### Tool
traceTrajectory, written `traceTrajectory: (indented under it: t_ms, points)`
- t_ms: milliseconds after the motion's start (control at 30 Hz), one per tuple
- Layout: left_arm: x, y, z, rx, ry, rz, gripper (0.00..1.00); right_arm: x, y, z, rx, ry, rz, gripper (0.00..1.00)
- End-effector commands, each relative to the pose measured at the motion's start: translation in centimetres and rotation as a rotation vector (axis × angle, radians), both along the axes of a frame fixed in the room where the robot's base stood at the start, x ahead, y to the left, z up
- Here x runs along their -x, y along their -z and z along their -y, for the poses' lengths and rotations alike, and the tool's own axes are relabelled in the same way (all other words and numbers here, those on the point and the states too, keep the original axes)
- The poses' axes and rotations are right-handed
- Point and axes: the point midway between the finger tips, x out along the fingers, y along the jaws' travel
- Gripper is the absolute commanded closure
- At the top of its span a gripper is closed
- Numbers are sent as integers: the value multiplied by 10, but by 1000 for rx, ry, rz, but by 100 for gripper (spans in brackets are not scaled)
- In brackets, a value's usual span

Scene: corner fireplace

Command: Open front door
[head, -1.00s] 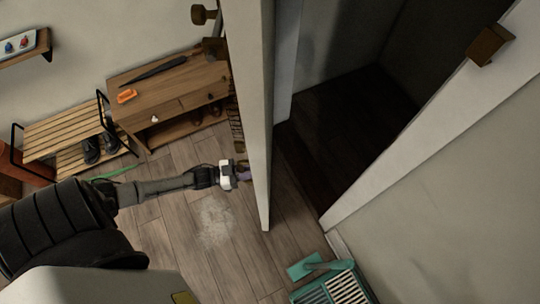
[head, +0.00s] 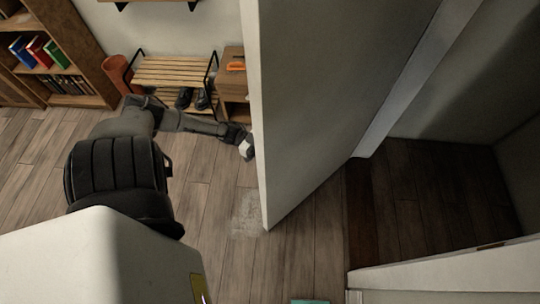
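The front door (head: 325,100) is a tall pale panel standing swung open in the middle of the head view, with its free edge toward me. The doorway to its right shows a dark wooden floor (head: 420,205) beyond. My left gripper (head: 250,148) is at the left side of the door's edge, close to it or touching it. Its fingers are partly hidden by the door, so I cannot tell whether they are open or shut. No handle shows on the visible face. My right gripper is out of view.
A slatted shoe bench (head: 168,72) with dark shoes (head: 190,98) stands behind my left arm, beside a wooden cabinet (head: 232,80). A bookshelf (head: 60,50) and an orange-brown bin (head: 118,72) are at the left. A teal object (head: 310,301) shows at the bottom edge. Floor at left is clear.

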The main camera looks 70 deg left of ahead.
Motion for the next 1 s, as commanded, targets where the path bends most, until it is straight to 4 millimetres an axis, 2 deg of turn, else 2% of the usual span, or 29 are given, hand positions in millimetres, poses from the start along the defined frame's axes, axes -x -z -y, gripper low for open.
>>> traceTrajectory:
  t_ms: [367,400,633,1000]
  points:
    - [1,0,0,2,5,1,100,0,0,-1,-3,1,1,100]
    - [1,0,0,2,5,1,78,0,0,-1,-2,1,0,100]
    - [1,0,0,1,3,1,56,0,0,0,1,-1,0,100]
    - [5,1,-6,-2,1,-1,56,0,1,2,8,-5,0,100]
